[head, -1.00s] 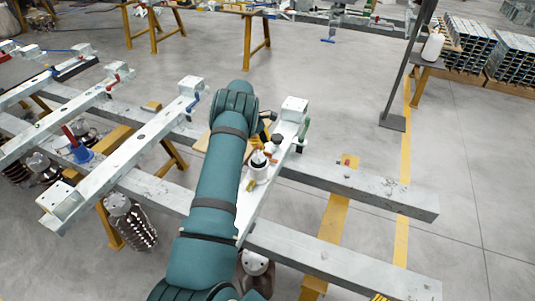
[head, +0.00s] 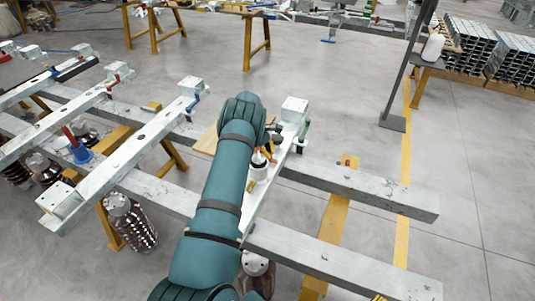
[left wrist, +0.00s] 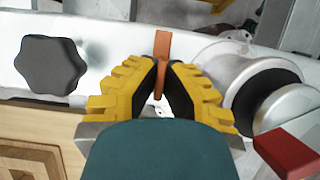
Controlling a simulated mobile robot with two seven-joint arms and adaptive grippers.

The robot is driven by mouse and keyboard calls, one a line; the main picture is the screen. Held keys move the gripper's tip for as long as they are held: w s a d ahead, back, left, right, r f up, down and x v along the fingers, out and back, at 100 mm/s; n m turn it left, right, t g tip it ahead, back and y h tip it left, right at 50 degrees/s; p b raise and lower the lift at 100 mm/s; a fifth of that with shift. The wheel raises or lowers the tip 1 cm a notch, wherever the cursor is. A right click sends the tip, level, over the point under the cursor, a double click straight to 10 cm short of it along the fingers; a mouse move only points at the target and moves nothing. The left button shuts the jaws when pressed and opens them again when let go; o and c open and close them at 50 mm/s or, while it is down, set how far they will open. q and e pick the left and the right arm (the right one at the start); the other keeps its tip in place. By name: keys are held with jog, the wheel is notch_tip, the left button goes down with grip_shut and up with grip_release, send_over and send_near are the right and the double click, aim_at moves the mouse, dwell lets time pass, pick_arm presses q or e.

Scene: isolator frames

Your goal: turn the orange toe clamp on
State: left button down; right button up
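In the left wrist view an orange lever, the toe clamp (left wrist: 163,48), stands upright in the picture against the white beam (left wrist: 110,40). My left gripper (left wrist: 161,75) has its yellow fingers with dark pads on either side of this lever, close against it, with the lever between them. My right gripper is in neither view.
A black star knob (left wrist: 52,65) is left of the gripper. A white cylinder with a black ring (left wrist: 262,92) and a red lever (left wrist: 288,153) are close on the right. A wooden block (left wrist: 30,145) lies lower left. A green handle (head: 304,130) is near the beam's end.

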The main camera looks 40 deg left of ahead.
pick_arm(q)
jog(key=shift+f, duration=0.1)
jog(key=m+b, duration=0.1)
jog(key=m+g+b, duration=0.1)
jog(key=b, duration=0.1)
jog(key=m+b, duration=0.1)
jog(key=shift+f+m+b, duration=0.25)
jog(key=shift+m+b, duration=0.15)
jog(key=shift+m+g+b, duration=0.35)
jog(key=shift+m+g, duration=0.05)
jog(key=shift+m, duration=0.1)
jog(key=m+g+b, duration=0.1)
jog(key=m+b, duration=0.1)
jog(key=shift+m, duration=0.3)
jog(key=m+g+b, duration=0.1)
jog(key=m, duration=0.1)
jog(key=shift+r+m, duration=0.1)
jog(key=shift+m, duration=0.3)
jog(key=m+g+y, duration=0.1)
jog(key=m, duration=0.1)
jog(key=shift+m+b, duration=0.3)
jog(key=shift+b, duration=0.1)
jog(key=m, duration=0.2)
jog(key=shift+d+r+m+g+y, duration=0.1)
jog(key=shift+m+g+y, duration=0.2)
jog(key=shift+y, duration=0.1)
jog(key=shift+m+y, duration=0.5)
jog(key=shift+m, duration=0.7)
